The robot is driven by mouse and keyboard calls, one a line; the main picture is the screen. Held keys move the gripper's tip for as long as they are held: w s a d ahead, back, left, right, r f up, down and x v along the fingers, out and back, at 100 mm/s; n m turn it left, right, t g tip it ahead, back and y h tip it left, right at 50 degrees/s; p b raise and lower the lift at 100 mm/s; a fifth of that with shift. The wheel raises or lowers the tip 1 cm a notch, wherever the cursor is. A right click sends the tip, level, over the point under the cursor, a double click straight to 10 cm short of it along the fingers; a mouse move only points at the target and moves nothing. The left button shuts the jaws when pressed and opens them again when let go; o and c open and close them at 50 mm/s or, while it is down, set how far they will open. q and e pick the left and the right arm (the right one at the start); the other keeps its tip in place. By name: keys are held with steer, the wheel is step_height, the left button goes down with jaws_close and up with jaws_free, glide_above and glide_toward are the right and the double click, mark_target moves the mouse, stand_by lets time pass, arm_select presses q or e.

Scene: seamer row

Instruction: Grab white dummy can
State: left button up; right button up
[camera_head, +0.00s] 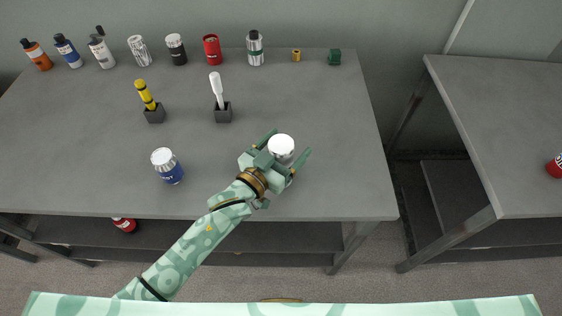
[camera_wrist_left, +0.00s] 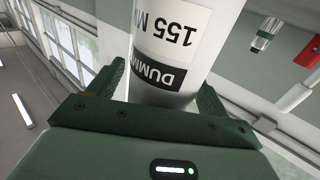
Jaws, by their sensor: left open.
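The white dummy can (camera_head: 281,147) stands on the grey table (camera_head: 310,190). Whether the right finger touches the can is hard to tell. My right gripper does not show.
A white and blue can (camera_head: 168,166) stands left of my arm. Two dark holders carry a yellow tool (camera_head: 145,95) and a white tool (camera_head: 217,90). Several bottles and cans line the back edge, including a red can (camera_head: 212,50). A second table (camera_head: 510,130) stands at right.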

arm_select(q)
steer(key=c, duration=1.2)
steer(key=shift+r, duration=0.1)
